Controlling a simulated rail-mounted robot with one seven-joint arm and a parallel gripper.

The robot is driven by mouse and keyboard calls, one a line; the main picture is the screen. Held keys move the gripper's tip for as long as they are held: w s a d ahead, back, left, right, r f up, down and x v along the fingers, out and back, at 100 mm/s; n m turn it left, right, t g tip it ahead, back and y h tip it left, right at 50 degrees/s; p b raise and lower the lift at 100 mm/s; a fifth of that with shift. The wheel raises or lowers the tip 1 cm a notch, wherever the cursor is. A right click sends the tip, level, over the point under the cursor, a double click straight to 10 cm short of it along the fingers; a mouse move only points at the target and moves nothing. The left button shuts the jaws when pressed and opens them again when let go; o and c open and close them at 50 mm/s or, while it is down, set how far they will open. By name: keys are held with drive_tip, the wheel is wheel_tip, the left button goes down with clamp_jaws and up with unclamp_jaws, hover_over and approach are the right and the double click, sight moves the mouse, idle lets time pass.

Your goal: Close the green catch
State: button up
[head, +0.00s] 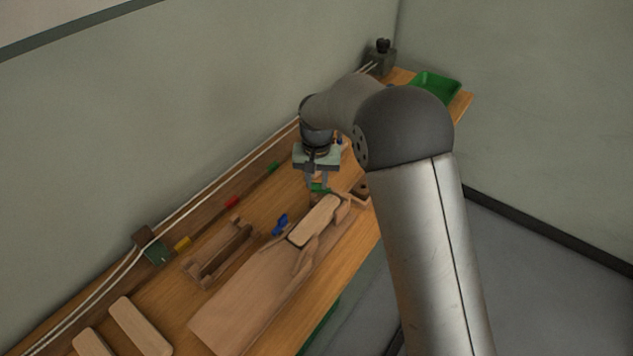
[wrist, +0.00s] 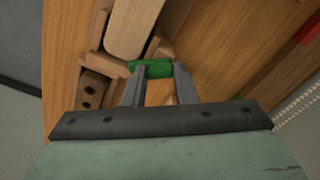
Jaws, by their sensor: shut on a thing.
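The green catch (head: 319,187) is at the far end of a wooden fixture (head: 250,296) on the bench. It also shows in the wrist view (wrist: 155,69), lying crosswise at the end of a pale wooden block (wrist: 130,27). The pale block (head: 315,221) lies in the fixture between wooden guides. In the head view the fingers partly hide the catch.
A blue piece (head: 280,224) stands left of the block, near an empty wooden cradle (head: 219,252). Small yellow (head: 182,243), red (head: 232,201) and green (head: 272,166) pieces line the back. Loose pale blocks (head: 140,326) lie at the near left. A green tray (head: 435,88) is at the far end.

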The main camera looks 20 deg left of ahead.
sight(317, 184)
drive_tip(key=m, duration=0.6)
drive_tip(key=shift+b, duration=0.4)
drive_tip(key=shift+r+m, duration=0.1)
drive_tip(key=shift+m, duration=0.2)
drive_tip(key=o, duration=1)
wheel_tip(317, 184, up, 17)
drive_tip(key=shift+r+b, duration=0.2)
drive_tip(key=shift+b, duration=0.25)
